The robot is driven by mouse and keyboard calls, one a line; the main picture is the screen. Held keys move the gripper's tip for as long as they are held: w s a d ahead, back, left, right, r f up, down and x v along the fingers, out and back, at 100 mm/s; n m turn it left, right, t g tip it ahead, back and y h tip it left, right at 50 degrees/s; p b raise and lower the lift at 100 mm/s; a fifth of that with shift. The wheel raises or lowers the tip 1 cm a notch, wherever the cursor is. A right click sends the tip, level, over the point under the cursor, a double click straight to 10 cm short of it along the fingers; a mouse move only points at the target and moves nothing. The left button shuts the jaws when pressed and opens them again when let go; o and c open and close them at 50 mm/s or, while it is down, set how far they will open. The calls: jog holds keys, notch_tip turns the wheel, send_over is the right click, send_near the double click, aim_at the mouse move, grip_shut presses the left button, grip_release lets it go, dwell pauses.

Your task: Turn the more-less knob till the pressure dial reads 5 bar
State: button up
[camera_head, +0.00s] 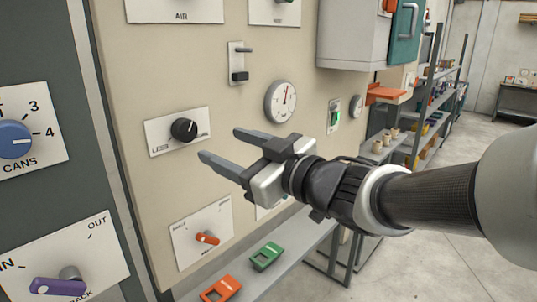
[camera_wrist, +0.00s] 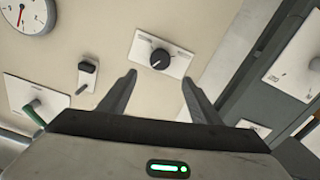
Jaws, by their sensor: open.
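The more-less knob (camera_head: 184,130) is a black round knob on a white plate on the beige panel. In the wrist view the knob (camera_wrist: 160,58) sits beyond and between my fingertips, with its white pointer line toward the lower left. The pressure dial (camera_head: 281,101) is a round white gauge to the right of the knob, its red needle pointing about straight up; its numbers are too small to read. It also shows in the wrist view (camera_wrist: 27,12), cut by the frame edge. My gripper (camera_head: 220,146) is open and empty, in front of the knob and apart from it.
An orange-red lever (camera_head: 207,238) sits on a plate below. A shelf below holds a green block (camera_head: 266,256) and an orange block (camera_head: 221,289). A blue CANS knob (camera_head: 12,140) is at left.

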jog(key=v, duration=0.4)
jog(key=shift+s+d, duration=0.15)
jog(key=shift+d, duration=0.05)
jog(key=w+d+f+m+t+h, duration=0.1)
jog(key=d+f+m+h, duration=0.2)
jog(key=d+m+h, duration=0.5)
jog(key=w+d+f+m+t+h, duration=0.1)
jog(key=d+f+m+h, duration=0.1)
jog(key=d+h, duration=0.65)
jog(key=s+d+f+m+g+y, duration=0.2)
jog(key=s+f+g, duration=0.6)
jog(key=s, duration=0.7)
notch_tip(320, 180, down, 2)
jog(key=shift+s+f+m+y, duration=0.1)
jog(key=shift+s+m+y, duration=0.3)
jog(key=shift+y, duration=0.05)
jog(key=shift+d, duration=0.15)
dwell(2.8)
